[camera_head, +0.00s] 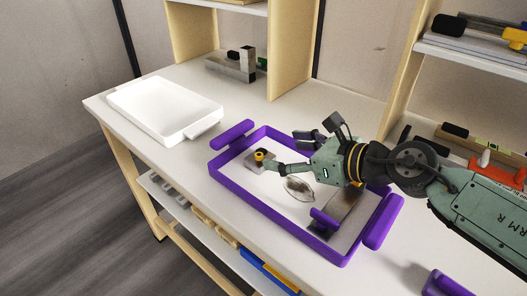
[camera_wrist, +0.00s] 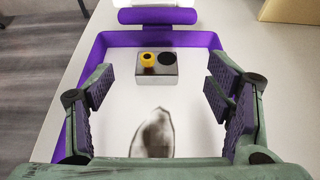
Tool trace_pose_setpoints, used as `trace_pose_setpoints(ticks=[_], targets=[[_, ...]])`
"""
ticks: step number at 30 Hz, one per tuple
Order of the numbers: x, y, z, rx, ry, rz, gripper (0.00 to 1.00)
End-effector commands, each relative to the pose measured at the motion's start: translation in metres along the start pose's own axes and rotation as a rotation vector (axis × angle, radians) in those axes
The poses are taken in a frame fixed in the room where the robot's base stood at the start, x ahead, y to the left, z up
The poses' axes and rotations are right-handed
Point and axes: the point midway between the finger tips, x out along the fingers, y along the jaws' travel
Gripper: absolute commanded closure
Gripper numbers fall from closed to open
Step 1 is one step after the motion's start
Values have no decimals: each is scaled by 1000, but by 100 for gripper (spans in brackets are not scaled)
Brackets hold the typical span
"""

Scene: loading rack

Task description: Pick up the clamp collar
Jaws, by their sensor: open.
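A small yellow ring, which looks like the clamp collar (camera_head: 259,155), sits on a grey metal block in the purple-rimmed tray (camera_head: 241,200). In the wrist view the yellow ring (camera_wrist: 148,60) is at the left of the block's top, beside a round black spot (camera_wrist: 167,58). My gripper (camera_head: 287,150) is over the tray, with its fingers spread and nothing between them. In the wrist view the ring lies ahead, beyond the gap between the fingertips (camera_wrist: 160,92), slightly left of centre. The fingers do not appear to touch the block.
A dark-grey mottled oval patch (camera_head: 299,188) shows on the tray floor. A grey piece (camera_head: 348,210) lies in the tray's right end, partly under my arm. A white tray (camera_head: 165,107) stands at the left. Metal blocks (camera_head: 238,65) sit at the back; shelf uprights stand behind.

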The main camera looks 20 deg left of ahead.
Motion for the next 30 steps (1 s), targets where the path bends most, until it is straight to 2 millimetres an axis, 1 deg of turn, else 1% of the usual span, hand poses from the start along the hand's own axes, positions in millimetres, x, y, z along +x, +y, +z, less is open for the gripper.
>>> trace_pose_setpoints(ticks=[1, 3, 11, 15, 19, 23, 29, 30], targets=[[9, 2, 2, -2, 3, 5, 27], [19, 1, 2, -2, 2, 5, 27], [40, 2, 2, -1, 1, 4, 27], [60, 4, 0, 0, 2, 6, 27], [76, 3, -2, -2, -1, 3, 27], [83, 3, -3, -1, -1, 1, 27], [83, 3, -4, -1, -1, 0, 27], [83, 3, -4, -1, -1, 0, 29]])
